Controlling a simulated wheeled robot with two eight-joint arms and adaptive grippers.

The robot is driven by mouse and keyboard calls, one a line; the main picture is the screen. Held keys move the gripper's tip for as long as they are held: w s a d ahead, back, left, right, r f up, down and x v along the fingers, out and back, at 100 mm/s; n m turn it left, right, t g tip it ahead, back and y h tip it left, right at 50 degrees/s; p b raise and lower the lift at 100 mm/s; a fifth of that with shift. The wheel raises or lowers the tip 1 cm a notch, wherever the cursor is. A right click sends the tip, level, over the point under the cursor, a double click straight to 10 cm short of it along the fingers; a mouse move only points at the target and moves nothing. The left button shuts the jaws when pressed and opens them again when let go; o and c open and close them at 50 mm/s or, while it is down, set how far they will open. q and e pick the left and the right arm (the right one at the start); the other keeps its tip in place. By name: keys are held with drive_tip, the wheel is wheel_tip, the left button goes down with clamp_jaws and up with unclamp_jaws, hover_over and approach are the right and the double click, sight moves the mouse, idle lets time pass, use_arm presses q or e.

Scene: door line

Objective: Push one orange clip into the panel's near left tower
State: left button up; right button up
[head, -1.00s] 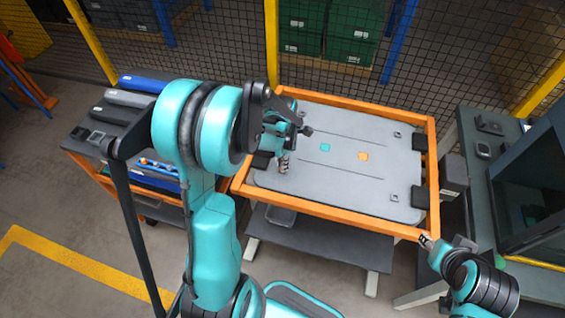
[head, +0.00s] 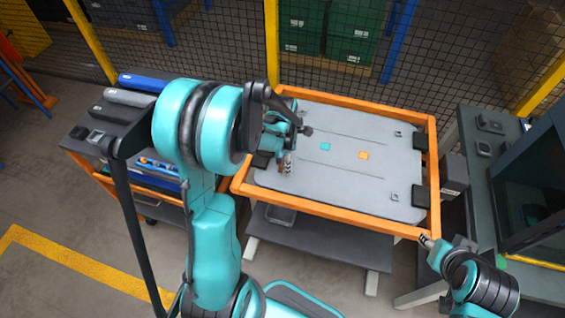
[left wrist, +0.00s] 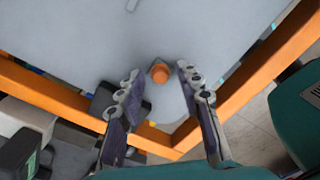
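The grey panel (head: 340,185) lies in an orange frame. My left gripper (head: 287,168) is low over the panel's near left part. In the left wrist view its two fingers (left wrist: 160,76) are spread, with an orange clip (left wrist: 159,72) between the tips and a gap on each side. The clip sits at the panel's near left corner, where the tower is; the tower itself is hidden, and I cannot tell how deep the clip is. My right gripper (head: 428,242) is by the frame's near right corner, too small to tell its state.
The orange frame (head: 330,222) rims the panel, with dark blocks (head: 419,195) at its sides. A cart with bins (head: 155,170) stands left. A grey-green bench with a dark screen (head: 530,195) stands right. A mesh fence is behind.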

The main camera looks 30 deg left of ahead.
use_arm(q)
wheel_tip(320, 180, up, 12)
idle(0.6)
drive_tip(key=shift+d, duration=0.1)
idle(0.4)
drive_tip(key=s+d+f+m+t+b, duration=0.2)
drive_tip(key=s+d+m+t+b, duration=0.1)
drive_tip(key=m, duration=1.1)
drive_tip(key=s+d+f+m+t+b, duration=0.2)
drive_tip(key=s+d+m+t+b, duration=0.2)
drive_tip(key=m, duration=1.1)
drive_tip(key=s+d+b, duration=0.1)
drive_tip(key=s+d, duration=0.2)
drive_tip(key=s, duration=0.1)
drive_tip(key=shift+d+f+m, duration=0.25)
drive_tip(key=shift+f+m, duration=0.05)
drive_tip(key=shift+f, duration=0.05)
